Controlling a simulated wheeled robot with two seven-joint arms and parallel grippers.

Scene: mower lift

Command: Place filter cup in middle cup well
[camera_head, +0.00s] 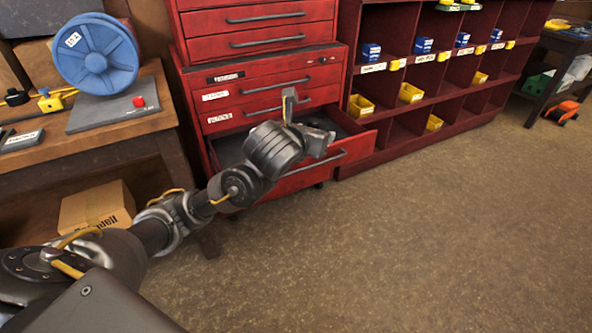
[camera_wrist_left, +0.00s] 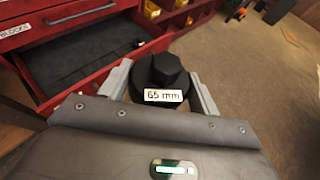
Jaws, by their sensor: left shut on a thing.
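A black filter cup (camera_wrist_left: 160,72) with a hexagonal top and a white "65 mm" label is between the fingers of my left gripper (camera_wrist_left: 160,92) in the left wrist view. That gripper is shut on the cup. In the head view my left gripper (camera_head: 306,121) is above the front right part of an open red drawer (camera_head: 343,162); the cup cannot be made out there. In the wrist view the drawer has a dark lining (camera_wrist_left: 80,55), largely empty where visible. The cup wells cannot be told apart, and the gripper and cup hide part of the drawer. My right gripper is not in view.
The red cabinet (camera_head: 262,60) has shut drawers above the open one. A red shelf unit (camera_head: 400,150) with blue and yellow bins stands to its right. A wooden bench (camera_head: 110,140) with a blue reel (camera_head: 97,60) is at left. The floor in front is clear.

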